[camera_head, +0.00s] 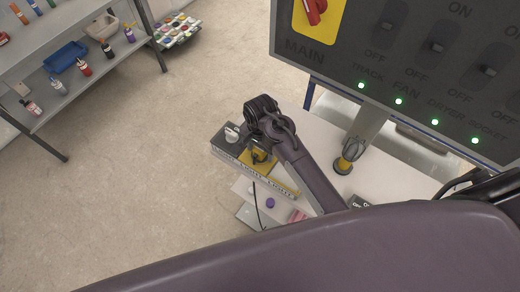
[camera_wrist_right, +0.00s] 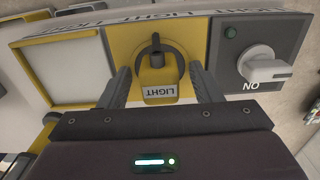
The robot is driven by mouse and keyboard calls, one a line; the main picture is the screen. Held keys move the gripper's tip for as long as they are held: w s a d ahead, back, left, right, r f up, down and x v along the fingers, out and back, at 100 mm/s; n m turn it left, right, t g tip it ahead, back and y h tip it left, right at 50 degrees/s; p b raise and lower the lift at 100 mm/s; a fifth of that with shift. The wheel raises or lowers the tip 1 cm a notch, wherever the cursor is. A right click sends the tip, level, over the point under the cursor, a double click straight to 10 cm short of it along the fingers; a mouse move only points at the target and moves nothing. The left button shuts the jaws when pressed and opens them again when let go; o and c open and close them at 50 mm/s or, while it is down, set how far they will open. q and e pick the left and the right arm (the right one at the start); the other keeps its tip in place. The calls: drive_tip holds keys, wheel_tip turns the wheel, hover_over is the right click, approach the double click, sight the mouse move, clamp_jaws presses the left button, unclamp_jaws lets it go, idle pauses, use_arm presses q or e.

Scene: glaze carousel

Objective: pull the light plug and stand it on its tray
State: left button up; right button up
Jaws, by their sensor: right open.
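The tray (camera_wrist_right: 60,75), pale with a yellow rim, lies left of the plug in the wrist view and looks empty. My left gripper is not in view.
A white knob (camera_wrist_right: 268,65) on a grey panel, with a green lamp (camera_wrist_right: 231,32), is right of the plug. In the head view a switchboard (camera_head: 400,75) rises behind the bench. A grey-and-yellow tool (camera_head: 348,155) stands on the bench. A shelf (camera_head: 85,60) holds bottles.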

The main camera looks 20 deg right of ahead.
idle(0.3)
clamp_jaws()
drive_tip(key=shift+r, duration=3)
drive_tip(key=shift+s+d, duration=1.1)
drive_tip(key=shift+s, duration=0.35)
drive_tip(key=shift+s+d, duration=1.15)
drive_tip(key=shift+s, duration=0.25)
drive_tip(key=shift+s+d, duration=1.1)
drive_tip(key=shift+s, duration=0.35)
drive_tip(key=shift+f, duration=0.15)
drive_tip(key=shift+f+b, duration=0.45)
drive_tip(key=shift+f, duration=2.4)
unclamp_jaws()
